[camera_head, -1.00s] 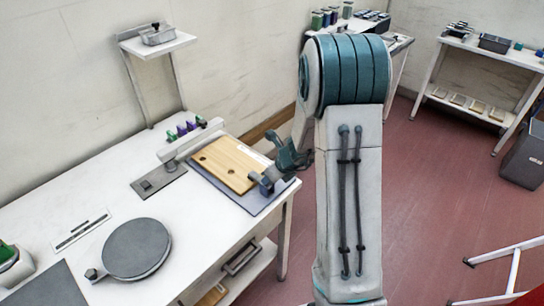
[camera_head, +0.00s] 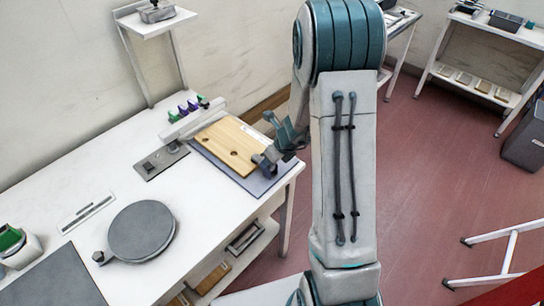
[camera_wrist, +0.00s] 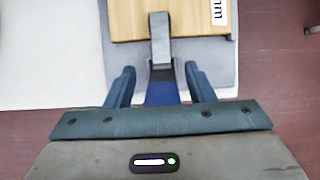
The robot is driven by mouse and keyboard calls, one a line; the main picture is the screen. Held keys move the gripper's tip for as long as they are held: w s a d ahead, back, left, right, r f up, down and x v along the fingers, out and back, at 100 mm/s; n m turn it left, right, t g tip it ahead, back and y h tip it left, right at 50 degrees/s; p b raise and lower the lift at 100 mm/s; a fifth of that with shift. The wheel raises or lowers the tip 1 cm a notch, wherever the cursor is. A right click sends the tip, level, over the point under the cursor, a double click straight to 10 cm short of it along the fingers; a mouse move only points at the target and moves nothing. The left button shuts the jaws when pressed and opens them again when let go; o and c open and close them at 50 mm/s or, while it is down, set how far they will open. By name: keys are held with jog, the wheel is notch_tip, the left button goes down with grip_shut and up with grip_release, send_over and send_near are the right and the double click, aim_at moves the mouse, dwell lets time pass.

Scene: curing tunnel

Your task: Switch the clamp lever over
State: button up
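The clamp (camera_head: 264,161) sits at the front right corner of a wooden board (camera_head: 227,147) on the worktable. In the wrist view, a grey metal clamp arm (camera_wrist: 160,38) reaches over the board's edge, and a blue lever handle (camera_wrist: 162,93) points toward my gripper. My gripper (camera_wrist: 160,80) is open, with one finger on each side of the handle and a visible gap on both sides. Whether a finger touches the handle lower down cannot be told.
The board lies on a grey plate on the white table (camera_head: 95,160). A round grey disc (camera_head: 141,231), a switch plate (camera_head: 160,161) and a rail with coloured knobs (camera_head: 191,117) are to the left. A raised shelf (camera_head: 150,18) stands behind.

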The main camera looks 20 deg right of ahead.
jog(key=shift+s+d+r, duration=0.1)
jog(key=shift+d+r, duration=0.05)
jog(key=shift+d, duration=0.05)
jog(key=p+v, duration=0.3)
jog(key=v, duration=1)
jog(key=shift+r, duration=0.2)
jog(key=shift+s, duration=0.15)
jog(key=s+a+r+n+b, duration=0.3)
jog(key=s+a+r+n, duration=0.4)
jog(key=n, duration=0.8)
jog(key=s+r+n+h+b, duration=0.1)
jog(key=s+n+h+b, duration=0.1)
jog(key=s+n, duration=0.9)
jog(key=n, duration=0.3)
jog(key=shift+d+n+g+h+b, duration=0.3)
jog(key=shift+d+n+g+h, duration=0.05)
jog(key=shift+n+g+h, duration=0.05)
jog(key=shift+s, duration=0.1)
